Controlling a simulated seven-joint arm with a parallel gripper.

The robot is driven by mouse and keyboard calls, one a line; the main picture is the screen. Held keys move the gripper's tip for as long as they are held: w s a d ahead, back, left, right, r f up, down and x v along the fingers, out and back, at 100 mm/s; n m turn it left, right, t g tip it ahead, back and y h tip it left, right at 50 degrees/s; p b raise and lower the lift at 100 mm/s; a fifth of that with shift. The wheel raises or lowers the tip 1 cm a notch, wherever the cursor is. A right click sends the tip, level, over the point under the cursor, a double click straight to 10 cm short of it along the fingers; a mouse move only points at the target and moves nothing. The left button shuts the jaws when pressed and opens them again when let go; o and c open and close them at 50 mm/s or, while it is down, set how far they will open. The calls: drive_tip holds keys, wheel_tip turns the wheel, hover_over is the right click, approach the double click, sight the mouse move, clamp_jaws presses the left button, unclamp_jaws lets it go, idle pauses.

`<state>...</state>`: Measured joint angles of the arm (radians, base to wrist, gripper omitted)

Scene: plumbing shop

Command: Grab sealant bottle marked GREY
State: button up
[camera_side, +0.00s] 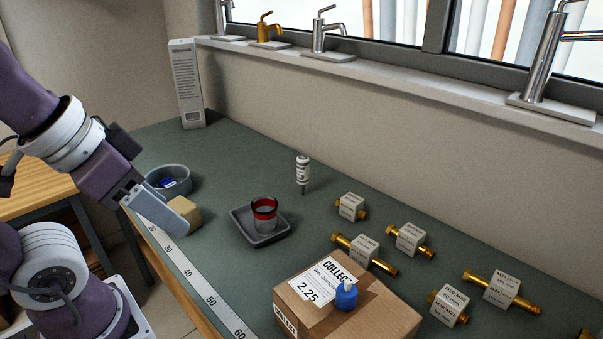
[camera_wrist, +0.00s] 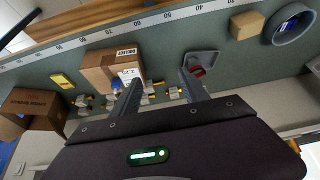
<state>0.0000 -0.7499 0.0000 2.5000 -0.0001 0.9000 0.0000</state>
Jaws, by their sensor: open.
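A small white bottle (camera_side: 303,168) with a dark band and print stands on the green bench near the wall, its narrow dark end at the bottom. Its print is too small to read as GREY, and I cannot pick it out in the wrist view. My gripper (camera_side: 160,212) is at the left, above the bench's front edge and well apart from both bottles. In the wrist view my gripper (camera_wrist: 162,82) has its two fingers spread, with nothing between them.
A grey tray (camera_side: 242,229) holds a red-banded cup (camera_side: 264,212). A tan block (camera_side: 186,211) and grey bowl (camera_side: 168,179) lie near my gripper. The labelled cardboard box (camera_side: 390,312) and several tagged brass fittings (camera_side: 408,237) fill the right. A tall carton (camera_side: 187,85) stands at back left.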

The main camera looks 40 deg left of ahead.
drive_tip(key=shift+o, duration=0.7)
